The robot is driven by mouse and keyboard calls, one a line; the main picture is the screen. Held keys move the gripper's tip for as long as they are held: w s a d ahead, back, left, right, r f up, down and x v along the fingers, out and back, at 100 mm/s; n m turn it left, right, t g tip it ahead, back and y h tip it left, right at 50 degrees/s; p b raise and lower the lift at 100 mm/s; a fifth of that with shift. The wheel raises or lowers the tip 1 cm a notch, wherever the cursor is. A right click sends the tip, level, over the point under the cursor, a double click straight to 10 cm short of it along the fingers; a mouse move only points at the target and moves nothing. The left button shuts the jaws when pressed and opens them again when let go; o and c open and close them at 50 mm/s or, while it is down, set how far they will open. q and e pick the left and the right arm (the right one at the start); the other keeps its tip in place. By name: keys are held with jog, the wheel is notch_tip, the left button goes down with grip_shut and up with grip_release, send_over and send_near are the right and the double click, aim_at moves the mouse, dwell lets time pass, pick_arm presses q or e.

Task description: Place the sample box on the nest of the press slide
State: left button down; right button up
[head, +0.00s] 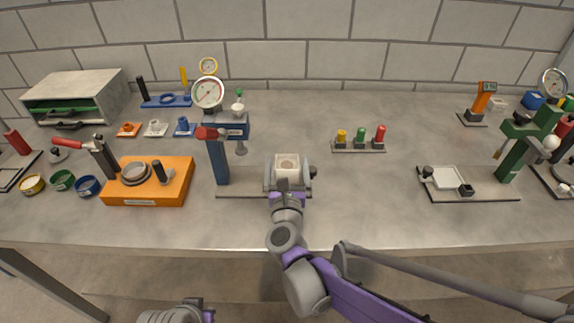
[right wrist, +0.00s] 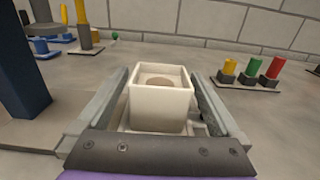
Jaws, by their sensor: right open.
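The sample box (head: 288,163) is a white, open-topped box with a round brownish thing inside. It stands upright at the right end of the blue press's (head: 218,160) base plate (head: 240,190). In the right wrist view the box (right wrist: 160,103) is between the fingers of my right gripper (right wrist: 160,110). The fingers are open, with a gap visible on each side of the box. A pale slide part shows low beside the box; the nest beneath it is mostly hidden, and I cannot tell how the box is seated.
A green press (head: 517,145) with its own plate stands at the right. An orange block (head: 150,183) is at the left. A rack with yellow, green and red pieces (head: 360,143) is behind the box to the right. The bench between rack and green press is clear.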

jog(key=s, duration=1.2)
jog(key=shift+r, duration=0.1)
